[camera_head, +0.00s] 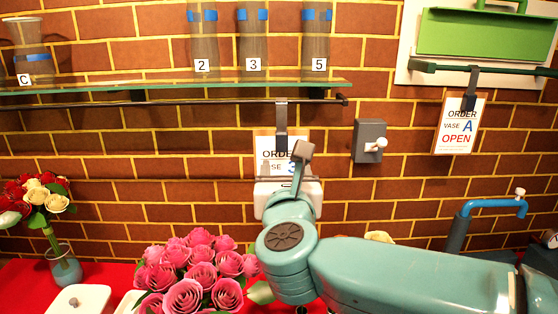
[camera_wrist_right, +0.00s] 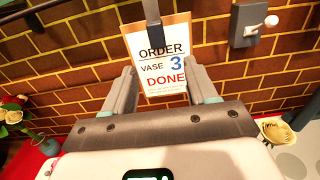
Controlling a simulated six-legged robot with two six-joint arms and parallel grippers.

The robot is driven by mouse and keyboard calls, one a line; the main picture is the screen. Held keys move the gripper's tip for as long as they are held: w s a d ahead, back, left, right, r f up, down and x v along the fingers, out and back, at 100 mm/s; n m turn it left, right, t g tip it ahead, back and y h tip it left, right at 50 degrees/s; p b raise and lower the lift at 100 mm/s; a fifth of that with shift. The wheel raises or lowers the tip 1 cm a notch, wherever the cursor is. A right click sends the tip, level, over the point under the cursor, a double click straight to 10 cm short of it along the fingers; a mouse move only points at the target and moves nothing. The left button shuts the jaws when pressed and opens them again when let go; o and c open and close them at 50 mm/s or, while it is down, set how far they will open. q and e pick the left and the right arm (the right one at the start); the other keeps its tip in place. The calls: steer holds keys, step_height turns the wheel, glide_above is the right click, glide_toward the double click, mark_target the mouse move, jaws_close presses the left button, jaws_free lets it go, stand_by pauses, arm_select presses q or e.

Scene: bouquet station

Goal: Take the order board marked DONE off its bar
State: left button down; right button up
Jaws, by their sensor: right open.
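The white order board marked VASE 3 DONE (camera_wrist_right: 164,57) hangs by a dark hook (camera_head: 281,118) from the thin bar (camera_head: 180,101) below the glass shelf. In the head view the board (camera_head: 268,144) is partly hidden behind my right gripper (camera_head: 301,158). In the right wrist view my right gripper (camera_wrist_right: 163,76) is open, one finger to each side of the board's lower part. I cannot tell how far the fingertips are from the board. My left gripper is out of view.
Another board, VASE A OPEN (camera_head: 459,125), hangs at the right. A grey switch box (camera_head: 370,141) is on the brick wall between the boards. Glass vases (camera_head: 252,40) stand on the shelf (camera_head: 170,91). Pink roses (camera_head: 195,272) are below, left of my right arm.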

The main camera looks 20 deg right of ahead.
mark_target(282, 147)
steer(key=p+x, duration=0.1)
steer(key=x, duration=0.1)
steer(key=p+x, duration=0.1)
steer(key=x, duration=0.2)
steer(key=p+x, duration=0.1)
steer(key=x, duration=0.2)
steer(key=shift+w+a+r, duration=0.1)
steer(key=shift+r, duration=0.2)
steer(key=shift+w+f, duration=0.15)
steer(key=shift+w, duration=0.35)
steer(key=shift+s, duration=0.1)
jaws_close()
